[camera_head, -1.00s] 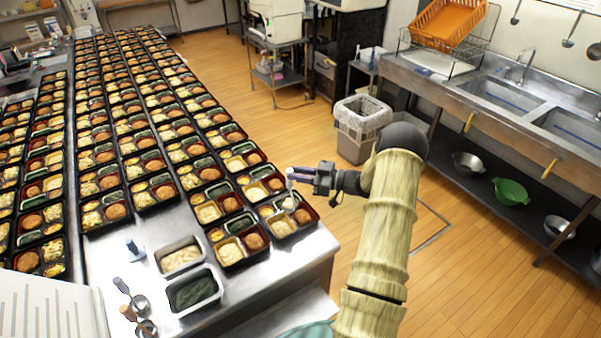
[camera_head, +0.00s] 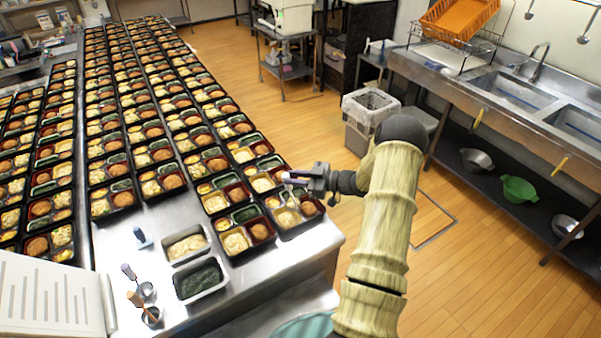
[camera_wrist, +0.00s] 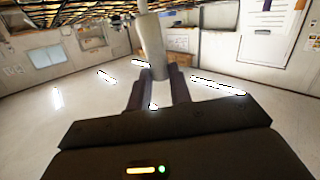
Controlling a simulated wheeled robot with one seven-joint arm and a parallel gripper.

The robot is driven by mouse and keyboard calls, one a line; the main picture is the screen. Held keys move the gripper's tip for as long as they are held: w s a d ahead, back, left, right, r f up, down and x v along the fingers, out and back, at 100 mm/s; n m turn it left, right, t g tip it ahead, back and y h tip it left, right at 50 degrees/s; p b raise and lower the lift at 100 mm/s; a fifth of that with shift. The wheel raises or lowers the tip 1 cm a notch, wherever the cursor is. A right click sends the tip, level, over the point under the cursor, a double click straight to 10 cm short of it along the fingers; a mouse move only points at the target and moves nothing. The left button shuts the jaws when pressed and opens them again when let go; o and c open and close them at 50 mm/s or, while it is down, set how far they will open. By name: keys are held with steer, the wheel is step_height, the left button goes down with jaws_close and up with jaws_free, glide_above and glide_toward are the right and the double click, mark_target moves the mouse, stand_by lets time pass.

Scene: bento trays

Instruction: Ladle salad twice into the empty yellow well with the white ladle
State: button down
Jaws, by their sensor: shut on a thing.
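My gripper (camera_head: 298,179) is over the front right corner of the bento rows. In the wrist view, its fingers (camera_wrist: 157,94) are shut on a pale cylindrical handle, which I take to be the white ladle (camera_wrist: 151,45). The ladle's bowl cannot be made out. Below the gripper is the corner bento tray (camera_head: 300,234), with pale yellowish and brown food in its wells. I cannot tell which of its wells is the empty yellow one. A metal pan of cream-coloured food (camera_head: 186,247), possibly the salad, stands to the left on the steel table.
A second pan (camera_head: 202,278) holds dark green food. Upright utensils with a dark handle (camera_head: 128,271) and an orange handle (camera_head: 134,298) stand left of it, near a blue-grey handle (camera_head: 140,237). Many filled bento trays cover the table behind. The table's right edge (camera_head: 340,243) is close.

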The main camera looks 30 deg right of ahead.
steer(key=a+f+n+g+h+b, duration=0.1)
steer(key=a+f+n+h+b, duration=0.2)
steer(key=a+b, duration=0.4)
steer(key=a+f+n+g+h+b, duration=0.1)
steer(key=a+f+n+h+b, duration=0.2)
steer(key=b, duration=1.1)
steer(key=a+f+h, duration=0.3)
steer(key=a, duration=0.1)
steer(key=shift+s+a+f+g, duration=0.15)
steer(key=shift+s+a+g, duration=0.05)
steer(key=shift+a+g, duration=0.1)
stand_by(0.8)
steer(key=shift+d, duration=0.1)
stand_by(0.3)
steer(key=shift+n, duration=0.3)
steer(key=shift+s, duration=0.1)
stand_by(0.4)
